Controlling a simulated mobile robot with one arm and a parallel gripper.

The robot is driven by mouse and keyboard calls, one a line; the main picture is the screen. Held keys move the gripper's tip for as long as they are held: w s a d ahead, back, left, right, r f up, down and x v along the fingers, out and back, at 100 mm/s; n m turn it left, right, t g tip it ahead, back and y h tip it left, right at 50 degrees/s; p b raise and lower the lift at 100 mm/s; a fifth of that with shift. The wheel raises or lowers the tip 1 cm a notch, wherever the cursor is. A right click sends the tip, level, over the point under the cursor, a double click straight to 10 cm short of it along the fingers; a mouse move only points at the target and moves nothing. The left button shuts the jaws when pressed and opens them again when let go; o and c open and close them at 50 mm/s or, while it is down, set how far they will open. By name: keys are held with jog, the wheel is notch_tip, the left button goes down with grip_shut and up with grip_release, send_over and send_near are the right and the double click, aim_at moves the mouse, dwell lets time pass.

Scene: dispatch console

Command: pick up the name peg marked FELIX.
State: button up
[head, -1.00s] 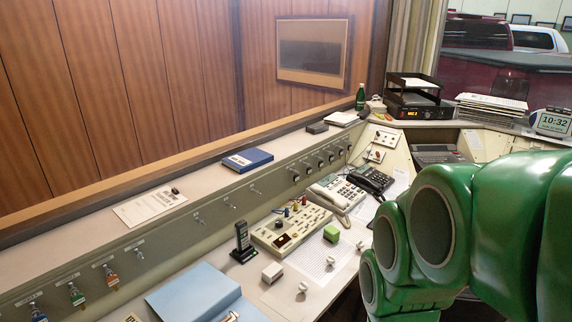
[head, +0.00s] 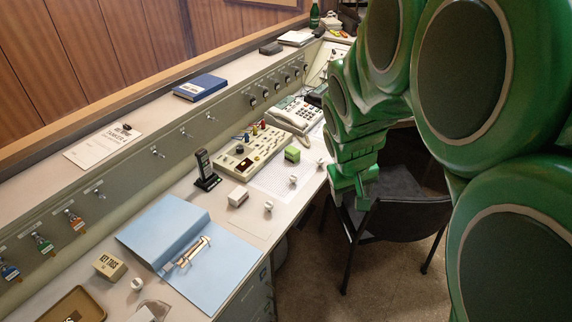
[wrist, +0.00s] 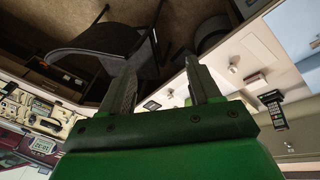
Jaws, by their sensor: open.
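No marking FELIX is readable in either view. Small white peg-like pieces stand on the desk in the head view: one by the grid sheet's right edge (head: 320,161), one at its near edge (head: 293,181), one nearer (head: 268,206) and one beside the tan box (head: 137,284). I cannot tell which, if any, is the FELIX peg. My gripper (head: 349,196) is open and empty, off the desk's right edge, near the black chair. In the wrist view my gripper (wrist: 163,80) has its two fingers apart, with a white piece (wrist: 232,68) on the desk to their right.
A blue folder (head: 225,265) lies open at the near desk. A black handset (head: 204,170), a beige button console (head: 240,155), a green block (head: 292,154) and a telephone (head: 293,115) stand farther back. A black chair (head: 400,215) stands close beside the desk.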

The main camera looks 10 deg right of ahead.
jog(key=w+d+f+n+t, duration=0.1)
jog(key=w+d+f+t, duration=0.15)
jog(key=w, duration=0.45)
jog(key=w+d+f+n+t, duration=0.1)
jog(key=w+d+f, duration=0.2)
jog(key=w, duration=0.4)
jog(key=n+t+y, duration=0.3)
jog(key=t+y, duration=0.1)
send_near(296, 180)
jog(key=w+d+r, duration=0.2)
jog(key=d+r, duration=0.1)
jog(key=d, duration=0.5)
jog(key=a+f+y, duration=0.1)
jog(key=f, duration=0.1)
jog(key=w+a+f+t+y, duration=0.1)
jog(key=a+f+y, duration=0.1)
jog(key=a+f+n+y, duration=0.1)
jog(key=f, duration=0.1)
jog(key=shift+w+a+y, duration=0.2)
jog(key=shift+y, duration=0.2)
jog(key=shift+s+a+f+t+y, duration=0.15)
jog(key=shift+a+f+t+y, duration=0.1)
jog(key=shift+a+f+y, duration=0.3)
jog(key=shift+a, duration=0.1)
jog(key=shift+x, duration=1.35)
jog(key=x, duration=0.3)
jog(key=shift+a+f, duration=0.15)
jog(key=shift+a, duration=0.1)
jog(key=shift+x, duration=0.75)
jog(key=c, duration=1)
